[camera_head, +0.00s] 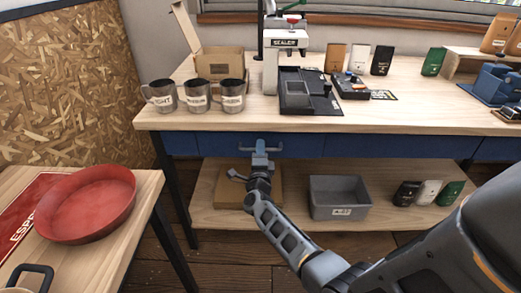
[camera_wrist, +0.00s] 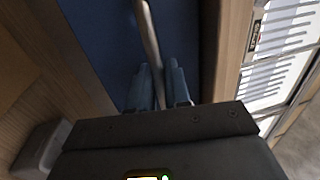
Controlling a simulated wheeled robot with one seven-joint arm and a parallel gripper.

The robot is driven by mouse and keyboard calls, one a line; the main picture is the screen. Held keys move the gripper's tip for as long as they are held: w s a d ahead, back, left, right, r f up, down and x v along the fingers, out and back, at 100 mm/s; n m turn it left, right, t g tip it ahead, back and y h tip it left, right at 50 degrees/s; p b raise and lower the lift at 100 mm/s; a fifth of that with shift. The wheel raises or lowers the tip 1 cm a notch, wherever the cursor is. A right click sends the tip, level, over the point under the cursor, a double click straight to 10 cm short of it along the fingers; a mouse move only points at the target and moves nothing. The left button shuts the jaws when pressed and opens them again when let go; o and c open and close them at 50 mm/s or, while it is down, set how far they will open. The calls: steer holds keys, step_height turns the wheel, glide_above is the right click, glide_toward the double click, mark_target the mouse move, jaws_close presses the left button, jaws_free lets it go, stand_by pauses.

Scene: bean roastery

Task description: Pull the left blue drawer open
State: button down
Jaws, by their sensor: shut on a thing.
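The left blue drawer (camera_head: 220,144) is set under the front edge of the wooden workbench, below the mugs and the sealer. Its pale bar handle (camera_head: 277,149) runs across the drawer front. My gripper (camera_head: 260,148) is at the handle and hides its middle part. In the wrist view, the blue drawer front (camera_wrist: 100,35) fills the upper middle, and the handle (camera_wrist: 148,30) runs down between my two fingers (camera_wrist: 160,88). The fingers are shut on the handle. Whether the drawer stands out from the bench is hard to tell.
The workbench top (camera_head: 220,122) holds mugs (camera_head: 196,96), a sealer (camera_head: 285,70) and coffee bags. A lower shelf (camera_head: 300,215) carries a grey bin (camera_head: 338,197) and bags. A side table with a red pan (camera_head: 88,203) stands at left. Wooden floor shows between.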

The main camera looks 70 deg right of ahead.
steer(key=r+p+v, duration=0.2)
steer(key=v, duration=1.1)
steer(key=a+r+p+v, duration=0.1)
steer(key=r+p+v, duration=0.1)
steer(key=v, duration=1.2)
steer(key=shift+s+r, duration=0.2)
steer(key=shift+r, duration=0.3)
steer(key=c, duration=1.3)
jaws_free()
steer(key=b+v, duration=0.1)
steer(key=v, duration=0.6)
steer(key=shift+a+b, duration=0.35)
steer(key=shift+b, duration=0.05)
steer(key=shift+s, duration=0.1)
